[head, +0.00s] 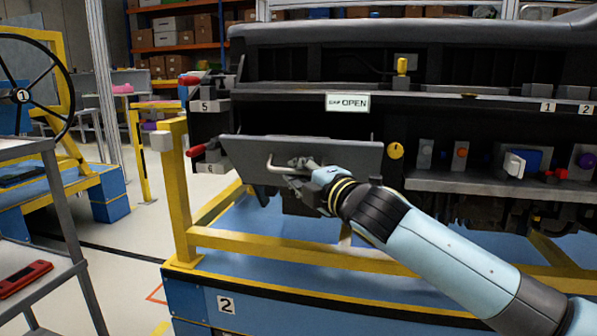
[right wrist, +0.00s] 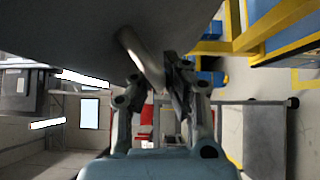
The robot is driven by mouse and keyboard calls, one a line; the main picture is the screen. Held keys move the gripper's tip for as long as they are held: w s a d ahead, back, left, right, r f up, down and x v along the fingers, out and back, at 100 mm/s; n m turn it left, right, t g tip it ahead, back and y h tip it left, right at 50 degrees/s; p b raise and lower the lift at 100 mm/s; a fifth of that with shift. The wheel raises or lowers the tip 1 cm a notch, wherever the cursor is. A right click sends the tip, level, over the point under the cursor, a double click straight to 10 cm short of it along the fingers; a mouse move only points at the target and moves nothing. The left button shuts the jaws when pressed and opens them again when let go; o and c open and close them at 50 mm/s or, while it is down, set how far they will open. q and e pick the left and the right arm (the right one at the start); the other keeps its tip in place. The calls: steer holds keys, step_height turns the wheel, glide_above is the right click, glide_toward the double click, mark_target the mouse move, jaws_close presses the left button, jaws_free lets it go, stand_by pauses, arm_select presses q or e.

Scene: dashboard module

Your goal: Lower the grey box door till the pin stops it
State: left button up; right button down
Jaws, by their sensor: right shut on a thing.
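The grey box door (head: 340,155) is a flat dark panel at the middle left of the dashboard module in the head view. It stands out from the module, tilted. A pale bar handle (head: 285,168) is on its face. My right gripper (head: 300,167) is shut on the handle. In the right wrist view the fingers (right wrist: 165,95) close around the handle bar (right wrist: 140,55), with the door (right wrist: 75,30) above them. I cannot make out the pin. My left gripper is not in view.
The dashboard module (head: 400,45) rests on a yellow frame (head: 280,246) over a blue base (head: 190,297). Red-tipped levers (head: 192,80) stick out left of the door. A grey shelf cart (head: 70,215) stands at the left. Open floor lies between.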

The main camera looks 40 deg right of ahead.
steer(key=shift+r, duration=0.1)
steer(key=shift+s+a+f, duration=0.15)
steer(key=shift+a+f, duration=0.1)
steer(key=shift+f, duration=0.5)
steer(key=c, duration=1.6)
jaws_free()
steer(key=shift+s+r, duration=0.1)
steer(key=shift+s, duration=0.05)
steer(key=shift+c, duration=0.2)
steer(key=s+a, duration=0.1)
steer(key=s, duration=1.1)
steer(key=shift+f, duration=0.2)
